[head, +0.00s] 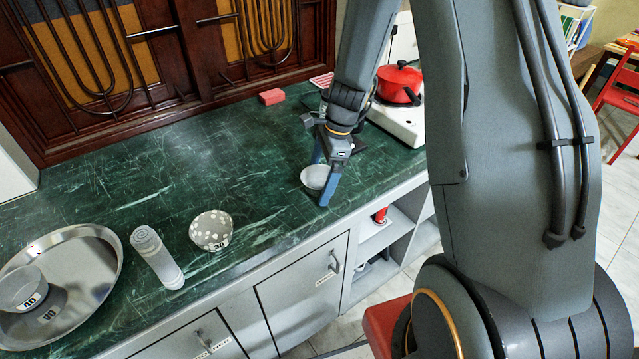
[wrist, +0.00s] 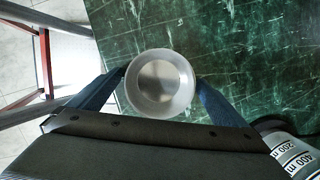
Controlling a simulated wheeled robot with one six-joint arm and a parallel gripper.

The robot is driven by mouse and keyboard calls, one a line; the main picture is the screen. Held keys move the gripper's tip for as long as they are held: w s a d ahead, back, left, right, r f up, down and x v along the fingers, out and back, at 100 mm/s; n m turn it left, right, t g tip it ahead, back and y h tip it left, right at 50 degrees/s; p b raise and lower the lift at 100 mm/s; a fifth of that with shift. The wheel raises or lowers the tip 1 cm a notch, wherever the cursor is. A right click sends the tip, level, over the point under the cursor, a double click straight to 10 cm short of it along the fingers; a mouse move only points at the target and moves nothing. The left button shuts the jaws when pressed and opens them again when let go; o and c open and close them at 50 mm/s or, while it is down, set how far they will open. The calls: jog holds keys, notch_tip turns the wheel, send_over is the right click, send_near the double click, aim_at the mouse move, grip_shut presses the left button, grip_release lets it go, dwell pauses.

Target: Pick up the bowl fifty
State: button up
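A small whitish bowl (head: 315,177) is at the counter's front edge, between the blue fingers of my gripper (head: 322,172). In the wrist view I look down into the bowl (wrist: 160,84), which looks empty. The fingers of my gripper (wrist: 160,90) reach its left and right sides; I cannot tell whether they press on it. No number shows on this bowl. A speckled bowl (head: 211,230) with a dark mark stands further left.
A red pot (head: 399,84) sits on a white stove (head: 400,122) behind the gripper. A red block (head: 271,97) lies at the back. A graduated container (wrist: 295,155) shows in the wrist view. The counter's middle is clear.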

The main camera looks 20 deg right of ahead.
jog(key=c, duration=0.9)
jog(key=shift+r, duration=0.1)
